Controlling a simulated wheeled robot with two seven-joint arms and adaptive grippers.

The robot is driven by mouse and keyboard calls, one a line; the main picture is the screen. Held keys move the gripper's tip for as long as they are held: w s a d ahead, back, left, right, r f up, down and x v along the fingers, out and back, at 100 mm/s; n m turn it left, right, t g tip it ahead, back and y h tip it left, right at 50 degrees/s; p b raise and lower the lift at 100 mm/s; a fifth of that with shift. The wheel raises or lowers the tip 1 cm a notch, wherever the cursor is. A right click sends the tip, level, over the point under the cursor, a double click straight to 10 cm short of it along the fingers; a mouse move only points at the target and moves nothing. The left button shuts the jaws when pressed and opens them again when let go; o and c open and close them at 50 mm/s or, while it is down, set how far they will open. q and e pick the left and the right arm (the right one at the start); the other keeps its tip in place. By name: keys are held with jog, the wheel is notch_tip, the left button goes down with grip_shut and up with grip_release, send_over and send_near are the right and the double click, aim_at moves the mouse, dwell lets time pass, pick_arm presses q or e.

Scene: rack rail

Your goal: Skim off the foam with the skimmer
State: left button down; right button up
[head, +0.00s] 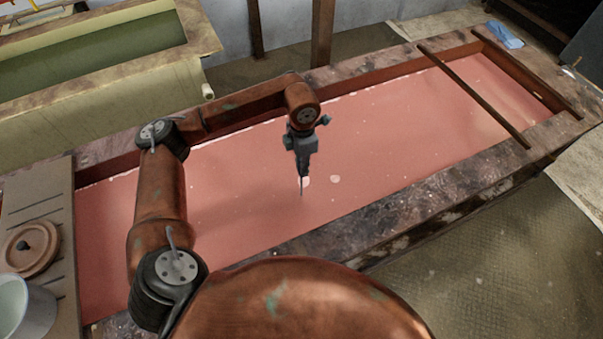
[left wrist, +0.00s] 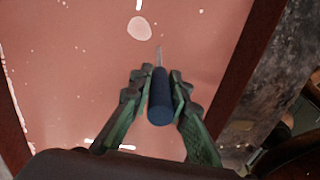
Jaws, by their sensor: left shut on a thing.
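My left gripper (head: 303,172) hangs over the middle of a long vat of pinkish-red liquid (head: 230,200). In the left wrist view its green-and-black fingers (left wrist: 160,100) are shut on a dark blue handle (left wrist: 160,103), apparently the skimmer's. A thin grey shaft (left wrist: 159,57) runs from the handle towards the liquid. The skimmer's working end cannot be made out. A pale round foam patch (head: 335,179) floats just right of the tool. A pale oval patch (left wrist: 139,28) shows beyond the shaft in the left wrist view. Small white flecks dot the surface. My right gripper is not in view.
A dark bar (head: 475,95) lies across the vat's right part. A board (head: 40,205) spans the left end, with a round wooden lid (head: 30,246) and a pale bucket (head: 24,308) there. A second vat (head: 90,65) of green liquid stands at back left.

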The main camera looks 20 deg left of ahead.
pick_arm(q)
jog(key=shift+w+a+b, duration=1.45)
jog(key=shift+w+a, duration=0.1)
jog(key=shift+w, duration=2.3)
jog(key=w+d+b, duration=0.1)
jog(key=w+d, duration=0.4)
jog(key=d, duration=0.5)
jog(key=shift+w, duration=0.3)
jog(key=shift+r, duration=0.15)
